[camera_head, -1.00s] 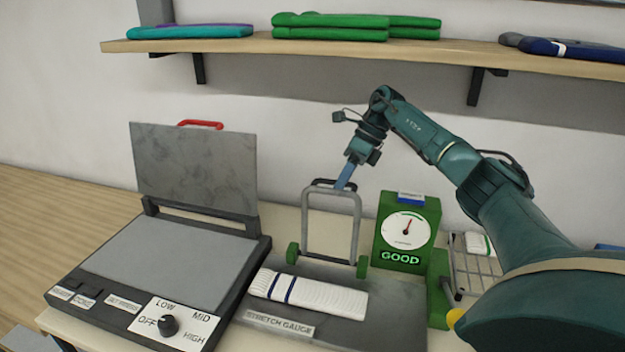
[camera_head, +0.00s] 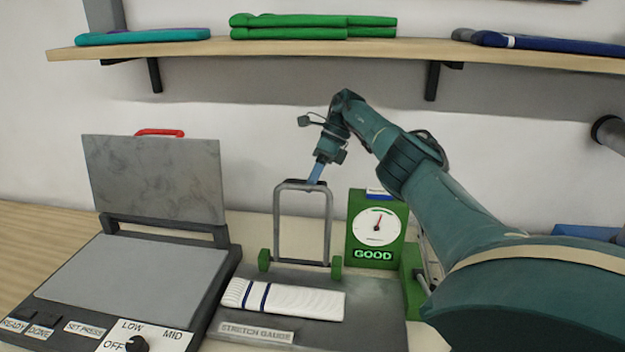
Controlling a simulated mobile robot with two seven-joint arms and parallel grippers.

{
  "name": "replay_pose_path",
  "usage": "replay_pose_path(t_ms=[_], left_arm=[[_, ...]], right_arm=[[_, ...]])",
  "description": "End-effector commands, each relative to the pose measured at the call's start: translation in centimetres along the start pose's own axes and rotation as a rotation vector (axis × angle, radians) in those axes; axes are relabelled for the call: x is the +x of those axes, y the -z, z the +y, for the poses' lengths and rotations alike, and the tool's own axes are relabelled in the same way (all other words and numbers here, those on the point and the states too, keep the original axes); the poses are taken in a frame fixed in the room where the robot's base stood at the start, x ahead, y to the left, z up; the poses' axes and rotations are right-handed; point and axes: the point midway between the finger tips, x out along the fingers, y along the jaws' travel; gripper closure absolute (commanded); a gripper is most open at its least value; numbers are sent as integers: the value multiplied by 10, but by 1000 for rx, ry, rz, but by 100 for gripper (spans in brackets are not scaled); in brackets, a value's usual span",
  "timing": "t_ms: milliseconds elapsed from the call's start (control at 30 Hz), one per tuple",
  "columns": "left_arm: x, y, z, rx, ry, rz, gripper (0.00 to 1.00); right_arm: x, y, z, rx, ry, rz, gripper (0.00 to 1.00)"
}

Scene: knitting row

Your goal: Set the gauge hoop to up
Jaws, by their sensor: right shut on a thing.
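The gauge hoop (camera_head: 277,228) is a grey metal frame standing upright on green pivot blocks at the back of the stretch gauge (camera_head: 365,325). My right gripper (camera_head: 316,181) reaches down from above and is shut on the dark grip at the hoop's top bar. A white knitted piece with dark blue stripes (camera_head: 300,301) lies flat on the gauge in front of the hoop. The green dial box (camera_head: 398,216) beside the hoop reads GOOD. My left gripper is out of view.
A set press (camera_head: 150,270) with its grey lid (camera_head: 150,178) raised stands at the left. A wooden shelf (camera_head: 330,53) with folded knits runs along the wall above. My right arm spans the right side.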

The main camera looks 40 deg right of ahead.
Motion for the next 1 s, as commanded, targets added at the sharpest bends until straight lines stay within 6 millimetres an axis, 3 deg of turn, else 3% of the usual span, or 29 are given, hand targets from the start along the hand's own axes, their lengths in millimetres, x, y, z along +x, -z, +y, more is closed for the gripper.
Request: replay_pose_path(t_ms=[33,400,433,600,767,1000], left_arm=[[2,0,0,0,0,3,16],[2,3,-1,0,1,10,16],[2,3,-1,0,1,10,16],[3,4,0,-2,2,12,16],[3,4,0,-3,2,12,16],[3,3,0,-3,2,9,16]], right_arm=[[5,10,-12,21,40,9,100],[4,11,-13,25,42,8,100],[4,11,-13,25,43,8,76],[4,11,-13,25,43,8,60],[3,11,-13,25,42,8,66],[3,10,-13,24,43,6,66]])
